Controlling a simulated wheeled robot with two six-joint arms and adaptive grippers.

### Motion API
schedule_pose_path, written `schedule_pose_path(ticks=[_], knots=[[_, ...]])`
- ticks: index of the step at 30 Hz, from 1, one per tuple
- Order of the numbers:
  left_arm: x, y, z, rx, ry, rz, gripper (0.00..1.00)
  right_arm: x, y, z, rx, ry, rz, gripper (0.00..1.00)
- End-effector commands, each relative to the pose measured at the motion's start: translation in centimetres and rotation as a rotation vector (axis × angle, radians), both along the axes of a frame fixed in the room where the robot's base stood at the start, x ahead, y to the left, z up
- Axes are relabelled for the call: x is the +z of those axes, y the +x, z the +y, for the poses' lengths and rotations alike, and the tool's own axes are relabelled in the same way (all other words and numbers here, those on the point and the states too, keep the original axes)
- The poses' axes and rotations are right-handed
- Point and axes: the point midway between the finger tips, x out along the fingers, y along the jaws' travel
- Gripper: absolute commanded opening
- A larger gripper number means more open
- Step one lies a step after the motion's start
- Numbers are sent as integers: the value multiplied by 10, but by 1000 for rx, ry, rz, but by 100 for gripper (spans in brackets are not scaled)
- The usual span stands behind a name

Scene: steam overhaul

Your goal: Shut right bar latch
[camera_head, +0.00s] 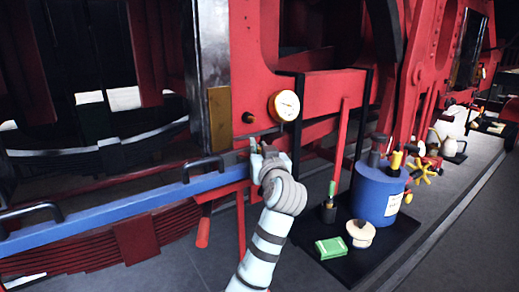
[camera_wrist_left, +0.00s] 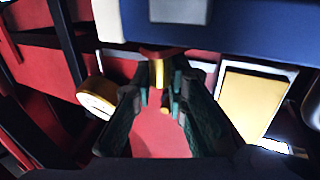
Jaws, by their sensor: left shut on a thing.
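The blue bar (camera_head: 130,200) with black handles runs along the front of the red frame, and its right end is by my left gripper. My left gripper (camera_head: 262,146) is at that end, below the round gauge. In the left wrist view, my left gripper's dark green fingers (camera_wrist_left: 163,90) are close around a small yellow piece (camera_wrist_left: 158,72), which looks like part of the right bar latch. The blue bar (camera_wrist_left: 230,28) crosses the top of that view. The fingers hide much of the latch, so its exact position is unclear. My right gripper is not in view.
A blue canister (camera_head: 377,196), a green box (camera_head: 331,248) and a spool (camera_head: 360,232) stand on a dark mat at right.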

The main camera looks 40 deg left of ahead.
Motion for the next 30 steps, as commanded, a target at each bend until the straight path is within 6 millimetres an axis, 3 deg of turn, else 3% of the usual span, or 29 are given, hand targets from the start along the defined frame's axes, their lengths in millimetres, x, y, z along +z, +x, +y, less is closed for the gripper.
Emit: schedule_pose_path(ticks=[9,30], knots=[[2,-5,3,-75,-1,-3,0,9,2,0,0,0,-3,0],[1,-4,2,-71,0,-5,0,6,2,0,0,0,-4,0]])
